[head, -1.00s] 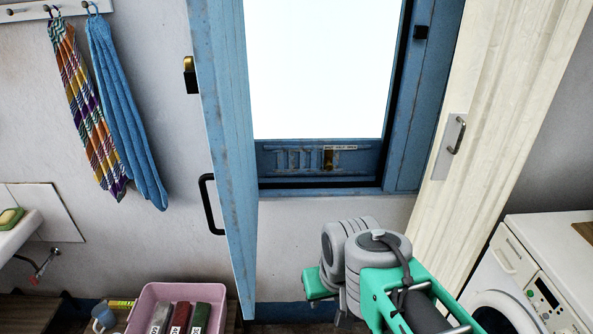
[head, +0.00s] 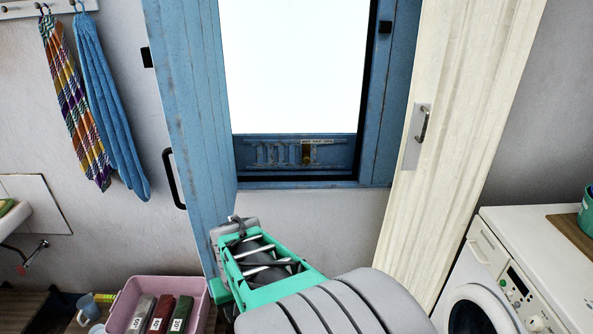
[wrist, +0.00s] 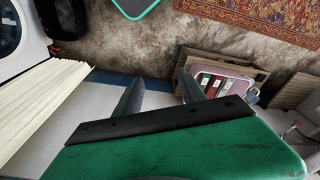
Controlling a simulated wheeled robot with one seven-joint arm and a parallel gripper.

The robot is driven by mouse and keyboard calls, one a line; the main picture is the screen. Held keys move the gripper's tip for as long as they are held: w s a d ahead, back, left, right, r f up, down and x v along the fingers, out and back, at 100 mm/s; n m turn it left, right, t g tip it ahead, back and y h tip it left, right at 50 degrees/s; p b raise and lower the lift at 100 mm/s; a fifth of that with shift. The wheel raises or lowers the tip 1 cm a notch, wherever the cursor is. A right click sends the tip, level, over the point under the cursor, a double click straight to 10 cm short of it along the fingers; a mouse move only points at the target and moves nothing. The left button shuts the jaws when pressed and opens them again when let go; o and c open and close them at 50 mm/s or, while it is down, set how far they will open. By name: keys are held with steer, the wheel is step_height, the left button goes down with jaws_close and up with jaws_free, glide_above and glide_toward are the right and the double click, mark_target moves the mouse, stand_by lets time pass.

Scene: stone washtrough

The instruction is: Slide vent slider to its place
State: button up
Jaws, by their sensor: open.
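The vent slider is a small brass-coloured piece (head: 306,153) on the slotted blue panel (head: 345,160) below the bright window pane in the head view. A pale label strip sits just above it, too small to read. The slider is right of the row of vent slots. My gripper (wrist: 158,77) shows in the wrist view with two dark fingers apart and nothing between them. It points down toward the floor, away from the vent, which is not in the wrist view. In the head view my green and grey arm is below the window, and the fingers cannot be seen.
A blue door leaf (head: 188,95) with a black handle stands open at left, and a cream door (head: 455,110) at right. A washing machine (head: 500,262) stands at lower right. A pink tub (head: 130,306) with several labelled blocks is at lower left.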

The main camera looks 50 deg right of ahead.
steer(key=w+d+f+m+t+h+b, duration=0.1)
steer(key=w+d+t+h, duration=0.1)
steer(key=w+d, duration=0.5)
steer(key=w+d+f+m+t+h, duration=0.15)
steer(key=w+d, duration=0.35)
steer(key=d, duration=0.5)
steer(key=m+t+h+b, duration=0.2)
steer(key=t+h, duration=0.5)
steer(key=h, duration=0.2)
glide_toward(306, 160)
steer(key=d+f, duration=0.1)
steer(key=shift+h, duration=0.25)
steer(key=x, duration=0.7)
steer(key=shift+w+a+r+p, duration=0.15)
steer(key=shift+w+r+p, duration=0.1)
steer(key=shift+p, duration=0.05)
steer(key=shift+w+d, duration=0.45)
steer(key=shift+d, duration=0.05)
jaws_close()
